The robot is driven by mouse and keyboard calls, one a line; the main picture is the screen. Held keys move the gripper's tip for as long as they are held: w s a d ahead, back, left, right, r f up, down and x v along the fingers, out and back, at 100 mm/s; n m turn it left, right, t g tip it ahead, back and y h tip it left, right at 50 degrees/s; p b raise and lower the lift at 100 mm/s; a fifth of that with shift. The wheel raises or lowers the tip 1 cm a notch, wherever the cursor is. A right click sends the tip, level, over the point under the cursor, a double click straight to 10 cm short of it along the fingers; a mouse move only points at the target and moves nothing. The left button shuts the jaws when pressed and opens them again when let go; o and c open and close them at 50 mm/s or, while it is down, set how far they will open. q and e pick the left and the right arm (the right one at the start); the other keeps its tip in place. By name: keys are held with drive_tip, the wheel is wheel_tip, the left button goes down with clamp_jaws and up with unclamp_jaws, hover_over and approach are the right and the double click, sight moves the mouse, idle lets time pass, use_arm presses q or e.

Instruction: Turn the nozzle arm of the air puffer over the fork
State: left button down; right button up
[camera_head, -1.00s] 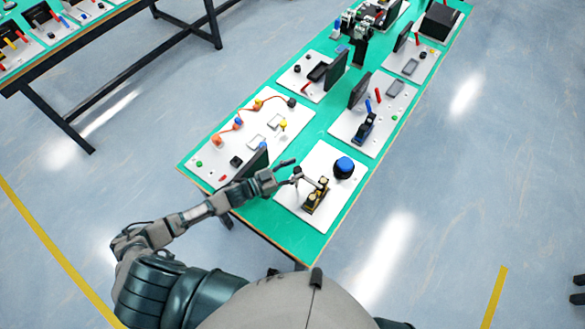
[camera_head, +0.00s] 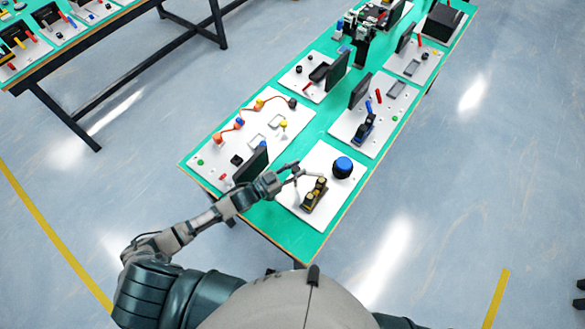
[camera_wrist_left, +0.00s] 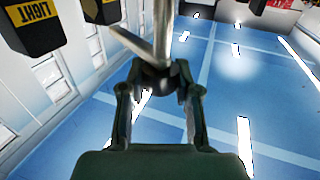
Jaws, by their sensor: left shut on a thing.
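The black-and-yellow device (camera_head: 314,195) stands on the near white board in the head view. A thin grey rod, which I take as the nozzle arm (camera_head: 308,176), reaches from it to my left gripper (camera_head: 293,171). In the left wrist view a bright metal rod (camera_wrist_left: 162,30) rises from between the fingertips of my left gripper (camera_wrist_left: 160,82), which are shut on it. A second slanted rod (camera_wrist_left: 135,42) joins there. A blue dome (camera_head: 342,167) sits behind the device. I cannot make out the fork. My right gripper is out of view.
A dark upright panel (camera_head: 251,165) stands close to my left wrist. White boards with small parts fill the green table (camera_head: 305,246) behind. In the wrist view black blocks with yellow "LIGHT" labels (camera_wrist_left: 30,40) hang at the top left. The table's near corner is bare.

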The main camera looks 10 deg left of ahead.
use_arm(q)
drive_tip(key=c, duration=0.8)
unclamp_jaws()
drive_tip(key=shift+w+r, duration=0.1)
drive_tip(key=shift+r, duration=0.05)
drive_tip(key=shift+s+a, duration=0.3)
drive_tip(key=shift+s, duration=0.05)
drive_tip(key=v, duration=1.1)
